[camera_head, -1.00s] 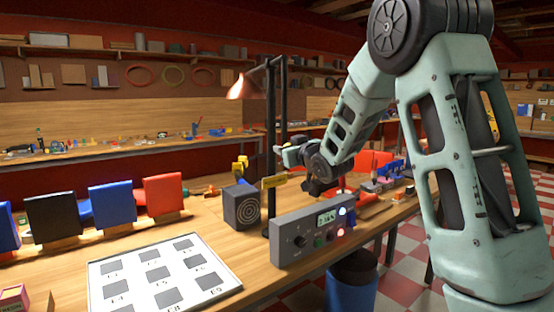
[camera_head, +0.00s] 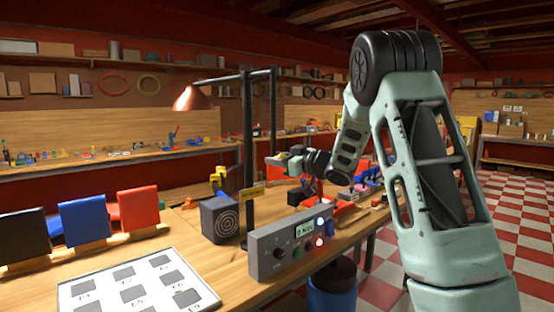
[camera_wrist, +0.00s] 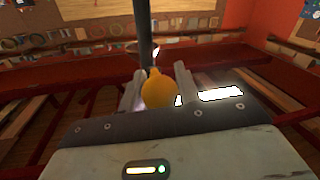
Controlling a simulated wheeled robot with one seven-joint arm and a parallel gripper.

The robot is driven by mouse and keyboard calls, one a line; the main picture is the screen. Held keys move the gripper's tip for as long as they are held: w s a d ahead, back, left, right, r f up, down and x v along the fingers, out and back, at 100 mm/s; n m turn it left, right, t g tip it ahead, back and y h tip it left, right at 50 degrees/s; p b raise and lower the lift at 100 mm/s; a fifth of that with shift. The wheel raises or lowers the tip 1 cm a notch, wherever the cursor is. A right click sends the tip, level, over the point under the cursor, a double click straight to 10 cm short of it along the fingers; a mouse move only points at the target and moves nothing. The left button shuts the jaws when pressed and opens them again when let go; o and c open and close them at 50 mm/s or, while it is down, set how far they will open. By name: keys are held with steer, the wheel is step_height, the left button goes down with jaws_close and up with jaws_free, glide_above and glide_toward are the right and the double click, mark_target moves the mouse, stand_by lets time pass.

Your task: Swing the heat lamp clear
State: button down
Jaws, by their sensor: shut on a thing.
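The heat lamp has a copper cone shade (camera_head: 190,98) on a long black arm on top of a black post (camera_head: 249,140) that stands on the bench. The shade hangs left of the post. A thin dark rod (camera_head: 272,105) hangs from the arm's right end. My gripper (camera_head: 277,161) is at the rod's lower end, just right of the post. In the wrist view a yellow-orange knob (camera_wrist: 158,88) sits between my gripper's two fingers (camera_wrist: 158,92), which are shut on it. In the head view the knob is too small to make out.
A grey control box (camera_head: 292,247) with lit lamps stands at the bench's front edge. A dark speaker-like box (camera_head: 220,219) is beside the post. A white board with grey squares (camera_head: 135,285) lies front left. Red, blue and black panels stand behind it. A blue bin (camera_head: 332,287) is below the edge.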

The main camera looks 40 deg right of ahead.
steer(key=shift+w+a+r, duration=0.1)
steer(key=shift+a+r, duration=0.05)
steer(key=shift+a, duration=0.2)
steer(key=c, duration=1)
jaws_free()
steer(key=shift+a, duration=0.1)
steer(key=shift+c, duration=0.2)
steer(key=shift+d, duration=0.25)
steer(key=b+v, duration=0.3)
steer(key=v, duration=1.4)
steer(key=shift+s, duration=0.2)
